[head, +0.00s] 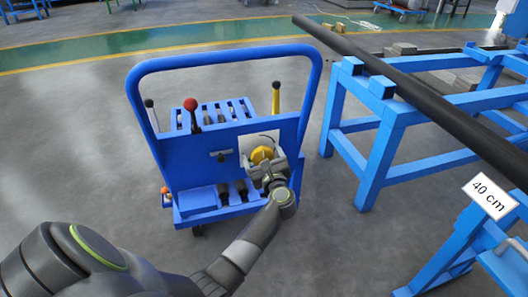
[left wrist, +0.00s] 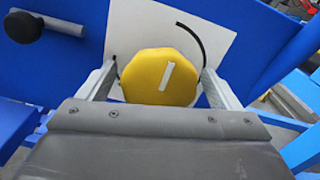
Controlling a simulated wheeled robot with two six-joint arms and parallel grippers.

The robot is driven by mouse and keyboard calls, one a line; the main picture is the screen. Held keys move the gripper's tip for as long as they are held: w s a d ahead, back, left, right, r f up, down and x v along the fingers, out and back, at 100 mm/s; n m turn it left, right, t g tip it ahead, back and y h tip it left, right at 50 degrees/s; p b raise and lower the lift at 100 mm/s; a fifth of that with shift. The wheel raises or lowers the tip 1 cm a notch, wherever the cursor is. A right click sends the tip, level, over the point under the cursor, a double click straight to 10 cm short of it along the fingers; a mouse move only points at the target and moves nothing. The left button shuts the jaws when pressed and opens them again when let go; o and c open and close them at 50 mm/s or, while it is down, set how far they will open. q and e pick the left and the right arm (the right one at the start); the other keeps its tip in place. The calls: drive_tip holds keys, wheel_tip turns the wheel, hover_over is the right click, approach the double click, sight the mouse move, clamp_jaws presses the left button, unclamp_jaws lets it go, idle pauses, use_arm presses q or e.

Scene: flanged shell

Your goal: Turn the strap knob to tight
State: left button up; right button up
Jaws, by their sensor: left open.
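The strap knob (head: 262,154) is yellow and sits on a white plate (head: 247,146) on the blue cart's panel. In the left wrist view the knob (left wrist: 160,76) is many-sided, with a white pointer line on its face. A black curved mark (left wrist: 192,38) shows on the white plate above and right of it. My left gripper (head: 265,165) is at the knob; in the left wrist view its fingers (left wrist: 158,84) stand open on either side of it. Small gaps seem to show between fingers and knob; contact is hard to tell. My right gripper is not in view.
The blue cart (head: 217,62) has a tall tube handle, a red-topped lever (head: 190,104) and a yellow lever (head: 276,97). A black knob (left wrist: 22,27) is left of the plate. A blue rack (head: 368,165) with a long dark pipe (head: 420,95) stands at right. Floor at left is clear.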

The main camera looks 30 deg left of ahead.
use_arm(q)
drive_tip(key=c, duration=1)
drive_tip(key=shift+r, duration=0.1)
